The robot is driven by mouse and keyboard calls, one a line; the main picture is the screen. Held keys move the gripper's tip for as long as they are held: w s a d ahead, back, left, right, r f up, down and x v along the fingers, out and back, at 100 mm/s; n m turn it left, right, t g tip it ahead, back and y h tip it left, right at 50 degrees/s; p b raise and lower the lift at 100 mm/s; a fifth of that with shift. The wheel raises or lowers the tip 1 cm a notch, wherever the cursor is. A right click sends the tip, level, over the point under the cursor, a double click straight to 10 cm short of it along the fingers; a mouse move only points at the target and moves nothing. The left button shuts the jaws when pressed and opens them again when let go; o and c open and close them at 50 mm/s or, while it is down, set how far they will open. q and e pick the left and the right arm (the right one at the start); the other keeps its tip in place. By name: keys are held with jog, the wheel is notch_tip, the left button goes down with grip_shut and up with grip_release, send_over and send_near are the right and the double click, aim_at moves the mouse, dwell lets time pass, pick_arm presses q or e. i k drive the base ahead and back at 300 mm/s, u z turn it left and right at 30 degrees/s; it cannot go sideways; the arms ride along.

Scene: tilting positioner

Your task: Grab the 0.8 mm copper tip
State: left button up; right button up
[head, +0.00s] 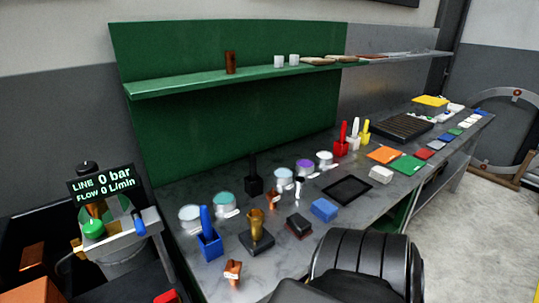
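I cannot read a 0.8 mm marking on anything in the head view. A small copper-coloured piece (233,270) sits at the near edge of the grey bench, with a pale spot on its front. A golden, cup-topped piece (257,226) stands upright on a dark square base behind it. A thin brownish piece (275,195) stands a little further back. Which of these, if any, is the copper tip, I cannot tell. Neither of my grippers shows in the view.
Lidded tins (190,213), a blue holder (209,244) and a blue block (324,209) share the bench (190,262). A black ribbed rounded form (365,262) fills the near right. A green shelf (190,82) runs behind.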

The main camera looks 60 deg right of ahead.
aim_at(273, 197)
jog(key=z, duration=2.05)
jog(key=k, duration=0.4)
jog(key=u, duration=0.2)
